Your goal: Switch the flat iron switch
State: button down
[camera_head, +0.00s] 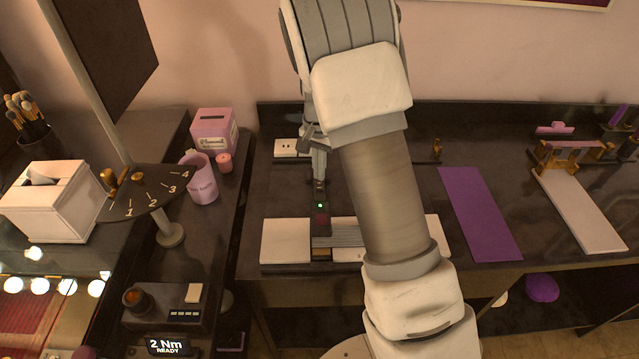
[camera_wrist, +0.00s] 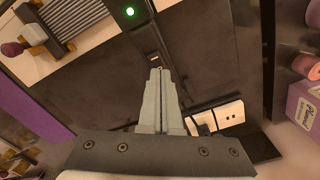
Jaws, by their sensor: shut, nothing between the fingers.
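A narrow dark unit (camera_head: 321,230), which looks like the flat iron, lies on the dark counter with a lit green light (camera_head: 320,206) on it. In the wrist view the green light (camera_wrist: 130,12) is at the top, and a small slot or switch (camera_wrist: 154,57) sits nearer to me on the same dark strip.
White pads (camera_head: 286,241) and a grey slatted piece (camera_head: 346,234) lie beside the unit. A white outlet (camera_head: 288,147) is behind. A purple mug (camera_head: 201,180), a pink candle (camera_head: 224,162) and a tissue box (camera_head: 50,203) stand left. A purple mat (camera_head: 480,213) lies right.

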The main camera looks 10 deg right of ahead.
jog(key=shift+f+b, duration=0.85)
jog(key=shift+f, duration=0.5)
dwell(0.6)
jog(key=shift+r, duration=0.1)
jog(key=shift+r+p, duration=2.5)
jog(key=shift+r, duration=0.9)
jog(key=shift+r, duration=0.25)
notch_tip(320, 180, up, 9)
jog(key=n+t, duration=0.1)
jog(key=n, duration=0.1)
send_over(319, 183)
jog(key=s, duration=0.5)
jog(key=s+r+n+t+y, duration=0.1)
jog(key=s+r+n+t, duration=0.1)
jog(key=s+r, duration=0.6)
jog(key=s+r+n+t+h, duration=0.1)
jog(key=s+r+n+t, duration=0.1)
jog(key=s, duration=1.3)
jog(key=shift+s+r+n+t, duration=0.3)
jog(key=shift+r+n, duration=0.6)
jog(key=shift+n, duration=0.2)
